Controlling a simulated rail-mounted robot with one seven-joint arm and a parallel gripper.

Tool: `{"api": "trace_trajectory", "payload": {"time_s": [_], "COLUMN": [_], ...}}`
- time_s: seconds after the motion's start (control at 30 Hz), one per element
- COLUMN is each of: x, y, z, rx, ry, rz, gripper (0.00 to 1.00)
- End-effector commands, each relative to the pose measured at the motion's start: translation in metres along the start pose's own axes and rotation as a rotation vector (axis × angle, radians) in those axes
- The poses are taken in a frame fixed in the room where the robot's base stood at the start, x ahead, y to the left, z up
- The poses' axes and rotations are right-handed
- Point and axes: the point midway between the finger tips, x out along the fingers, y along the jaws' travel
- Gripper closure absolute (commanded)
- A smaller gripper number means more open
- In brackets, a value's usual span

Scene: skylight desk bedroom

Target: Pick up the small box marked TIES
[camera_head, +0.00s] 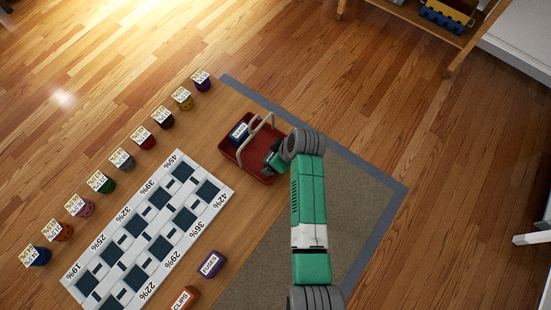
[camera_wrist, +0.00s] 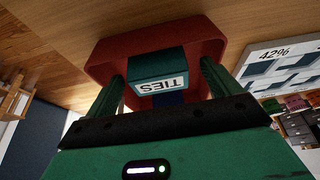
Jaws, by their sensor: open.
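The small dark teal box marked TIES (camera_wrist: 157,61) shows in the wrist view, its white label upside down. It sits in the red caddy (camera_wrist: 98,62), between the fingers of my gripper (camera_wrist: 165,82). The fingers are open, one on each side of the box; I cannot tell whether either touches it. There I cannot separate the TIES box from my gripper.
A blue labelled box (camera_head: 239,132) lies in the caddy's left part. A white percentage board (camera_head: 178,178) lies to the left, with a row of labelled jars (camera_head: 122,160) beyond it. A purple box (camera_head: 211,263) and an orange box (camera_head: 184,298) stand at the lower middle.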

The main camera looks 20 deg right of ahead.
Motion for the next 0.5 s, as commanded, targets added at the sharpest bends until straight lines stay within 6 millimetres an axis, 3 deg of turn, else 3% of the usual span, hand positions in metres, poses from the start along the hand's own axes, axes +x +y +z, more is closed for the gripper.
{"api": "trace_trajectory", "payload": {"time_s": [0.1,0.2,0.5], "x": [0.026,0.040,0.044], "y": [0.001,0.001,0.002], "z": [0.000,0.000,-0.001], "rx": [0.000,0.001,0.001], "ry": [-0.001,-0.001,-0.001], "rz": [-0.003,-0.002,0.000], "gripper": [0.11,0.11,0.13]}}
